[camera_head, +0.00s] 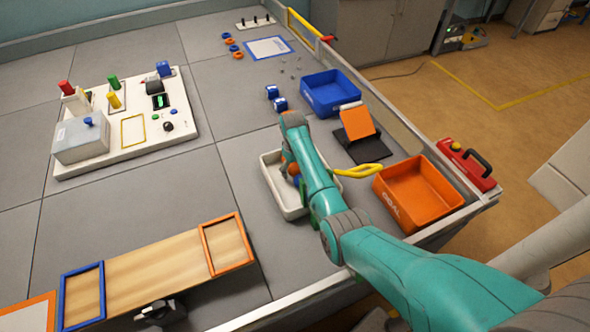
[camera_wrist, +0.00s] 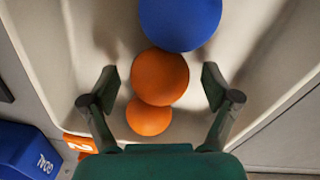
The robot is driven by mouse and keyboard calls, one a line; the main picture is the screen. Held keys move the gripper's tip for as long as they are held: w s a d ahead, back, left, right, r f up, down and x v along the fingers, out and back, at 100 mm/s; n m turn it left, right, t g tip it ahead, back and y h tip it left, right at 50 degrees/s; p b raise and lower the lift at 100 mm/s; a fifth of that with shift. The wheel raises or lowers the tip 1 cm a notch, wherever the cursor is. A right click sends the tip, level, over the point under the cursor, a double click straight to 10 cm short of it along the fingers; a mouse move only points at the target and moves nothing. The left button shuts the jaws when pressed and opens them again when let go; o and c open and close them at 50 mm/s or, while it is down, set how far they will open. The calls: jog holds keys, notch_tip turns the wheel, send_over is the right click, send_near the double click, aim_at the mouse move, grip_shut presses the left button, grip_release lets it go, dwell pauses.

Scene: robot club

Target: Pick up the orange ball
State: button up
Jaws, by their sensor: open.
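Two orange balls lie in the pale tray in the wrist view: a larger-looking orange ball (camera_wrist: 160,77) and a smaller-looking orange ball (camera_wrist: 149,117) that overlaps it in the picture. A blue ball (camera_wrist: 180,22) sits beside the larger one. My gripper (camera_wrist: 160,80) is open, with one finger to each side of the orange balls and nothing held. In the head view, the pale tray (camera_head: 273,187) is partly hidden by my arm, which also hides my gripper's fingertips and most of the balls.
An orange bin (camera_head: 400,208) and a tilted orange panel on a dark base (camera_head: 362,147) stand right of the tray. A blue bin (camera_head: 325,104) and small blue blocks (camera_head: 280,104) lie behind it. A switch board (camera_head: 150,142) is at left. A wooden board (camera_head: 155,260) lies in front.

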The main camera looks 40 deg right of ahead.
jog(key=shift+f, duration=0.4)
jog(key=c, duration=1.2)
notch_tip(320, 180, up, 10)
jog(key=shift+r, duration=0.1)
